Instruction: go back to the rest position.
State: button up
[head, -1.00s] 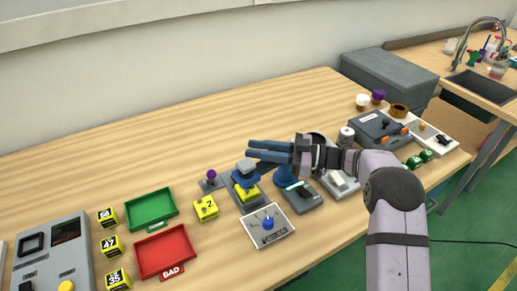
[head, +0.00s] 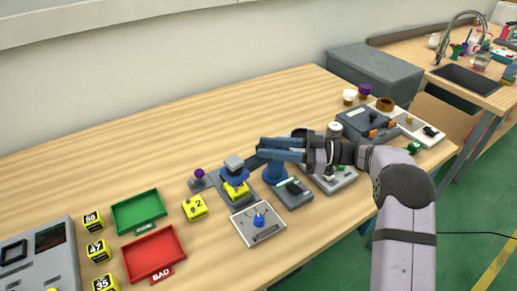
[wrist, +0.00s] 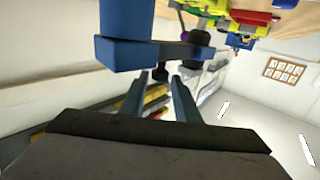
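My gripper (head: 261,149) is over the middle of the wooden table, pointing left, with its two blue-grey fingers apart. In the wrist view the fingers (wrist: 160,84) also show a gap with nothing held between them. In the head view the fingers overlap the upper part of a blue stand (head: 275,172). I cannot tell from the view how far apart they are. A press-like device (head: 235,180) with a grey-blue top and yellow parts stands just left of and below the fingertips. A large blue part (wrist: 126,35) is close to the wrist camera.
A green tray (head: 138,210) and a red tray marked BAD (head: 153,255) lie at the left, beside several yellow numbered cubes (head: 98,250). Devices and jars crowd the right end. The table's back left is clear.

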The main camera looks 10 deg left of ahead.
jog(key=shift+d, duration=0.4)
